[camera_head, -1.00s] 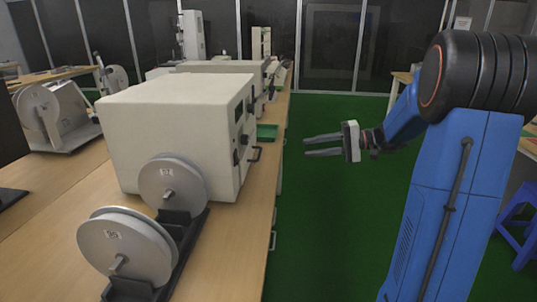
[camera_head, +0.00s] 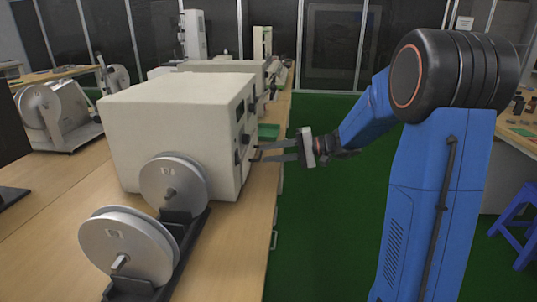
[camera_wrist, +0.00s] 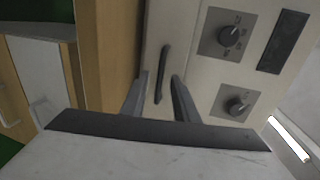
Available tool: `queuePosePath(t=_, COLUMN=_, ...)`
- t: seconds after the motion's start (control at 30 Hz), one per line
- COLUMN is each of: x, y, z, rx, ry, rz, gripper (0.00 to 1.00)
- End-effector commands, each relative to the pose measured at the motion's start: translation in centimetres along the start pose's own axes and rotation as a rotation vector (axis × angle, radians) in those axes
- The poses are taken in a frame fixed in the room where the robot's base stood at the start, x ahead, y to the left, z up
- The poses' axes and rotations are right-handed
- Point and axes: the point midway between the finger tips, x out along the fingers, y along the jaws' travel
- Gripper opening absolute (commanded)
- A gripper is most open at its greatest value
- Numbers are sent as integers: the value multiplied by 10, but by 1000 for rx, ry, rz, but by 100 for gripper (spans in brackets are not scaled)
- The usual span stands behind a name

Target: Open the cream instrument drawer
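The cream instrument (camera_head: 165,125) is a boxy unit on the wooden bench, its front panel facing right toward my arm. In the wrist view its cream front panel (camera_wrist: 186,40) carries a dark bar handle (camera_wrist: 162,74). My gripper (camera_head: 258,153) is open, its two fingers pointing at the panel near the handle. In the wrist view the fingers of my gripper (camera_wrist: 157,98) lie on either side of the handle, apart from each other. I cannot tell whether either finger touches it. The drawer looks closed.
Two dials (camera_wrist: 228,33) and a dark display (camera_wrist: 285,42) sit beside the handle. Two grey reels (camera_head: 127,248) stand on the bench (camera_head: 235,240) in front of the instrument. The green floor (camera_head: 325,225) right of the bench is clear.

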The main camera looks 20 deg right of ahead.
Motion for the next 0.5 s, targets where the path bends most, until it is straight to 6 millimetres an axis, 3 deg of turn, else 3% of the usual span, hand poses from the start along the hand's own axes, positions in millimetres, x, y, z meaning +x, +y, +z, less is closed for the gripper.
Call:
queuePosePath(t=0.4, x=8, y=0, z=0, rx=0, ry=1, rz=0, gripper=27)
queuePosePath(t=0.43, x=8, y=0, z=0, rx=0, ry=1, rz=0, gripper=25)
queuePosePath(t=0.5, x=8, y=0, z=0, rx=0, ry=1, rz=0, gripper=8)
